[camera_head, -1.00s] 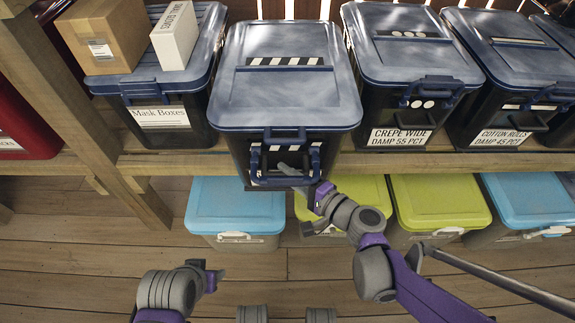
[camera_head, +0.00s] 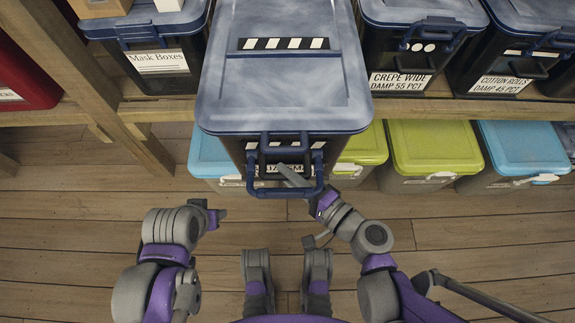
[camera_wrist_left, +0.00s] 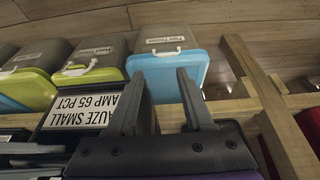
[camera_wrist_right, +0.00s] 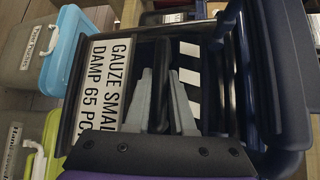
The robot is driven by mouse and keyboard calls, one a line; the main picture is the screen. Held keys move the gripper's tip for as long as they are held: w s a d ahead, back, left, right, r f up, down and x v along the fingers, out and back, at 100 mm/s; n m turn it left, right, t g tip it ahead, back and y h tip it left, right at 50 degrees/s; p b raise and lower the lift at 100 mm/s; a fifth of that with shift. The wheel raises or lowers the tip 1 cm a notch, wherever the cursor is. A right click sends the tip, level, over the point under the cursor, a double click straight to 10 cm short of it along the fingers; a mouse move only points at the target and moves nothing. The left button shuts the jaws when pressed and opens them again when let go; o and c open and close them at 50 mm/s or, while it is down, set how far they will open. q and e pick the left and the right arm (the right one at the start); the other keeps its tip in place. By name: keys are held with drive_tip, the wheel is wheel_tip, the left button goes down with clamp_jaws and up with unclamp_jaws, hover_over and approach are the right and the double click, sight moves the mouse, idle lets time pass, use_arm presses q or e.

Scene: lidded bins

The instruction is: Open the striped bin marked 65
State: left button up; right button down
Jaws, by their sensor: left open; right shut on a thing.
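The striped bin (camera_head: 285,90) has a blue-grey lid with a black-and-white striped strip (camera_head: 284,43). Its lid is closed, and it juts well out from the shelf. Its front has a blue handle loop (camera_head: 270,191) and a latch. Its label (camera_wrist_right: 108,84), reading GAUZE SMALL DAMP 65 PCT, shows in the right wrist view and partly in the left wrist view (camera_wrist_left: 80,110). My right gripper (camera_head: 284,168) is shut on the handle at the bin's front; the exact grip is partly hidden. My left gripper (camera_head: 219,217) is open and empty, left of and below the bin's front.
A Mask Boxes bin (camera_head: 185,70) is left on the shelf, with boxes on it. The Crepe Wide bin (camera_head: 385,50) and Cotton Rolls bin (camera_head: 510,50) are right. Blue (camera_head: 522,145) and green bins (camera_head: 432,145) stand below. The front floor is open.

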drive_tip(key=c, duration=0.8)
unclamp_jaws()
drive_tip(key=shift+o, duration=0.2)
use_arm(q)
drive_tip(key=shift+s+d, duration=0.1)
